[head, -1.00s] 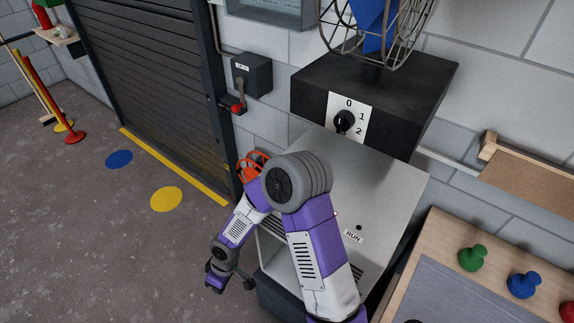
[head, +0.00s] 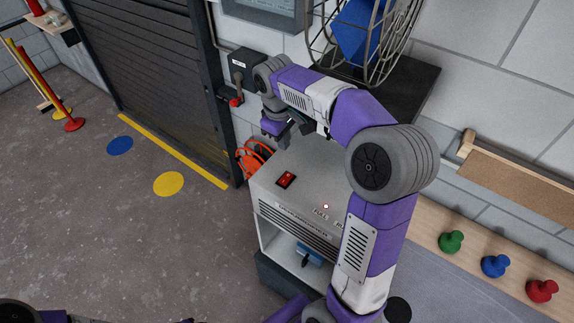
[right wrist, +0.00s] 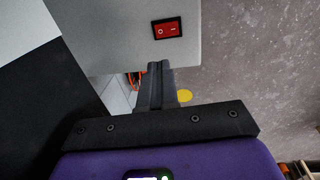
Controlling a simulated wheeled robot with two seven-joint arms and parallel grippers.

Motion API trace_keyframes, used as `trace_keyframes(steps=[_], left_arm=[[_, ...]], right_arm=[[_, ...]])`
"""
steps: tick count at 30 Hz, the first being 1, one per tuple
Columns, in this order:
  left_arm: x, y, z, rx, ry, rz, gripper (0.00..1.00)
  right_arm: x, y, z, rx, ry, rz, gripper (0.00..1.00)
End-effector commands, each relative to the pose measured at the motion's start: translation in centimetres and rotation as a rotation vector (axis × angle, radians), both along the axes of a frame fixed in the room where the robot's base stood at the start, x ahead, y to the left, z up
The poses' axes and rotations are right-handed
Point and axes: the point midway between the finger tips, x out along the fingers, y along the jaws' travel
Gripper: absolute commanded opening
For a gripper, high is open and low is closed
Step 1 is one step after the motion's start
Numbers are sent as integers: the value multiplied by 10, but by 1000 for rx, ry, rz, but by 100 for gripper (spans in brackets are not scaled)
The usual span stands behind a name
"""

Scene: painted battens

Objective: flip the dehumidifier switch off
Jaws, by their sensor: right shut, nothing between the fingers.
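The dehumidifier (head: 262,190) is a pale grey box with a dark vent in its front. A red rocker switch (head: 285,180) in a dark frame sits on its top, near the left edge. The switch also shows in the right wrist view (right wrist: 167,30), marked with a circle and a bar; I cannot tell which side is pressed. My right gripper (head: 284,138) is shut and empty, above and behind the switch, apart from it. Its closed fingers (right wrist: 157,85) point toward the box in the right wrist view. My left gripper is out of view.
A small light (head: 325,206) glows near the FULL label. A caged blue fan (head: 375,35) on a dark box stands behind my right arm. An orange coil (head: 250,160) hangs left of the dehumidifier. A lever box (head: 241,66) is on the wall. Coloured knobs (head: 495,266) stand at right.

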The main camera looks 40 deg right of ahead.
Motion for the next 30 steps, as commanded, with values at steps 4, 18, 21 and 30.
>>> trace_keyframes(steps=[4,18,21,30], left_arm=[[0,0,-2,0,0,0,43],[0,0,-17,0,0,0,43],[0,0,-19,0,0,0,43],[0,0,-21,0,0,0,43]], right_arm=[[0,-1,-12,0,3,0,0],[3,-12,-105,1,4,0,0],[3,-14,-120,0,3,1,0],[5,-16,-139,0,0,1,0]])
